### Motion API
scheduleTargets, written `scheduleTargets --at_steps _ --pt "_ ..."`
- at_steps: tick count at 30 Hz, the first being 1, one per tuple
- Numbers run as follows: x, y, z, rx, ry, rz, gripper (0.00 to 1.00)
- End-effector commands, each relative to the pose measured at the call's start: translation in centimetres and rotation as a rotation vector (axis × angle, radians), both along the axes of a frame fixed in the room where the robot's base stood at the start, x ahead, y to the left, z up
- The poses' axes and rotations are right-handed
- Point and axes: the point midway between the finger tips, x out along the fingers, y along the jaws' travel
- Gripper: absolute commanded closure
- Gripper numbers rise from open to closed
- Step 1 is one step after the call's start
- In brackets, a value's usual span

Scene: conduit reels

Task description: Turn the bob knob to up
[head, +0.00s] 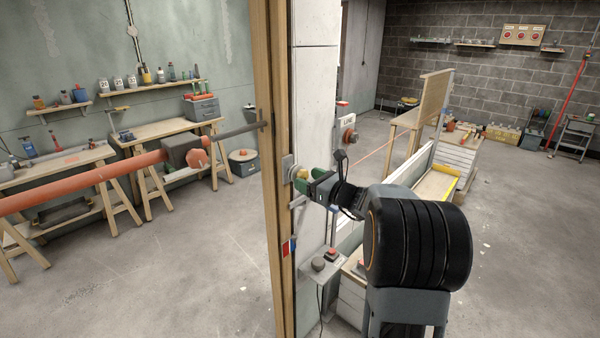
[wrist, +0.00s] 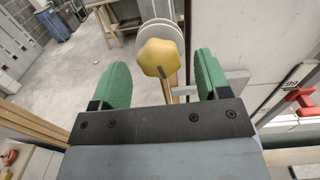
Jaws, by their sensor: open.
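A yellow lobed knob (wrist: 158,58) with pale round discs behind it stands between my gripper's two green fingers in the wrist view. It looks centred, slightly beyond the fingertips, with a gap on both sides. In the head view the small yellowish knob (head: 298,173) sits on the wooden post (head: 278,120), just left of my gripper (head: 307,183). My gripper is open and empty, and its green fingers show on both sides in the wrist view (wrist: 160,78). No label for the knob is readable, and its setting cannot be told.
A grey lever (wrist: 220,84) lies right of the knob. A small button box (head: 323,265) stands below.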

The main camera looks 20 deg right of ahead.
Motion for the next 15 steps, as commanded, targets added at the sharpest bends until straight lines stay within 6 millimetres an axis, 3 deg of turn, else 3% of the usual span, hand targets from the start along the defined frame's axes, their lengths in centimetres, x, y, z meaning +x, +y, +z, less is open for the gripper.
scheduleTargets --at_steps 6,15 --pt "2.6 1.3 0.1 -0.001 0.0 0.001 0.31" --pt "3.9 1.8 0.0 -0.001 0.0 -0.002 0.31"
